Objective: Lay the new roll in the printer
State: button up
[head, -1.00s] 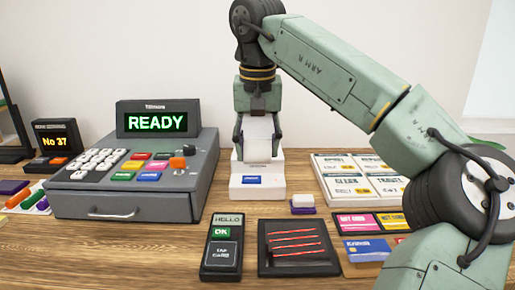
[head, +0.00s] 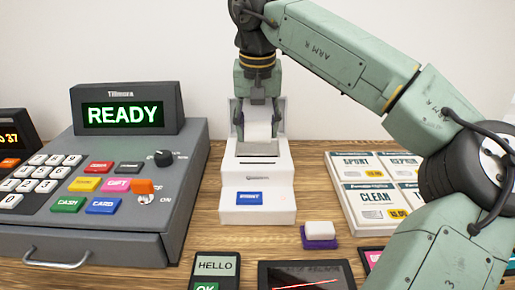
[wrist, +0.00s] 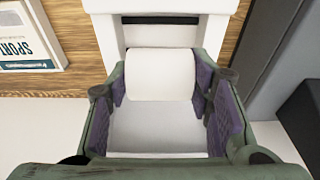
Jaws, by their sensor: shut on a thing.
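My gripper (head: 258,128) points down over the white printer (head: 257,188), which has a blue button on its front. It is shut on a white paper roll (head: 258,120), one finger on each side. In the wrist view the roll (wrist: 162,75) lies crosswise between the purple finger pads, and the printer's front with a dark slot (wrist: 160,20) is just beyond it. The roll is at the printer's upper opening; I cannot tell whether it touches the bottom of it.
A grey cash register (head: 120,225) showing READY stands left of the printer. A white card board (head: 372,185) stands to the right. A purple-and-white block (head: 319,236) and a card terminal (head: 214,270) are in front. Bare wood separates them.

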aim_at(258, 147)
jog(key=shift+f, duration=2.7)
jog(key=o, duration=1)
jog(key=shift+f, duration=0.15)
notch_tip(258, 147, up, 12)
jog(key=s, duration=0.2)
jog(key=shift+s, duration=0.15)
